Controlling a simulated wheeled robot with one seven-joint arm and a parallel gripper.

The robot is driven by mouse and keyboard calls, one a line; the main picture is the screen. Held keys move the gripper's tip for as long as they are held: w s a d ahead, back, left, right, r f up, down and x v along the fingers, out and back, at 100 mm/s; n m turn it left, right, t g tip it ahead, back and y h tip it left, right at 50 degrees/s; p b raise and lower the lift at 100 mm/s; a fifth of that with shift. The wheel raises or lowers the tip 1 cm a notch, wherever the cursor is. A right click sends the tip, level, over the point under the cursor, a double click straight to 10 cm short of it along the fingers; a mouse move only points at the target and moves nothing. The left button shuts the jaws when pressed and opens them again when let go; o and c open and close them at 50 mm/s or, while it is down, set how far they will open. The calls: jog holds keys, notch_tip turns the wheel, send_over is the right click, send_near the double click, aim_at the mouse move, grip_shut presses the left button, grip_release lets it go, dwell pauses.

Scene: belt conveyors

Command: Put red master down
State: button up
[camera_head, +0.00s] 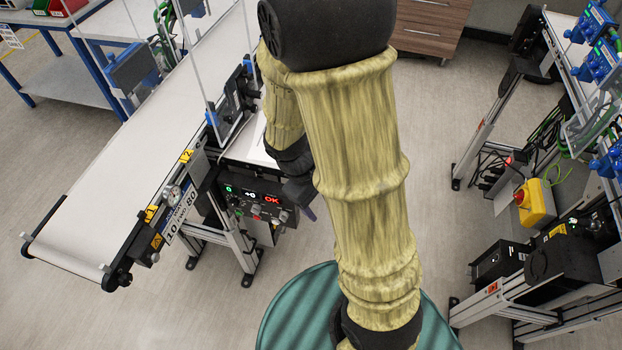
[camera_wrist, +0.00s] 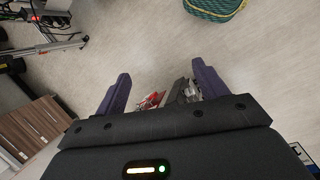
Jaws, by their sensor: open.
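My gripper (camera_wrist: 161,70) shows in the wrist view with its two purple fingers spread wide apart. A small red and white thing (camera_wrist: 151,101), possibly the red master, shows between the fingers near the gripper body, partly hidden by it. A grey and dark part (camera_wrist: 180,92) lies beside it. I cannot tell whether either touches a finger. In the head view my gripper is mostly hidden behind my arm, with a purple finger (camera_head: 308,213) showing beside the conveyor's control panel. No red master can be made out in the head view.
A white belt conveyor (camera_head: 130,130) runs along the left, with a control panel (camera_head: 258,200) reading OK at its side. A workstation with a yellow emergency-stop box (camera_head: 535,203) stands at the right. A wooden drawer cabinet (camera_head: 432,25) stands behind. Clear floor lies between.

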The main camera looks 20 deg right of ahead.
notch_tip(320, 180, up, 6)
jog(key=a+m+t+y, duration=0.2)
jog(key=m+t+y, duration=0.1)
jog(key=m, duration=0.2)
jog(key=shift+w+a+r+m+t+y, duration=0.2)
jog(key=shift+w+r+m+t+y, duration=0.1)
jog(key=shift+t, duration=0.1)
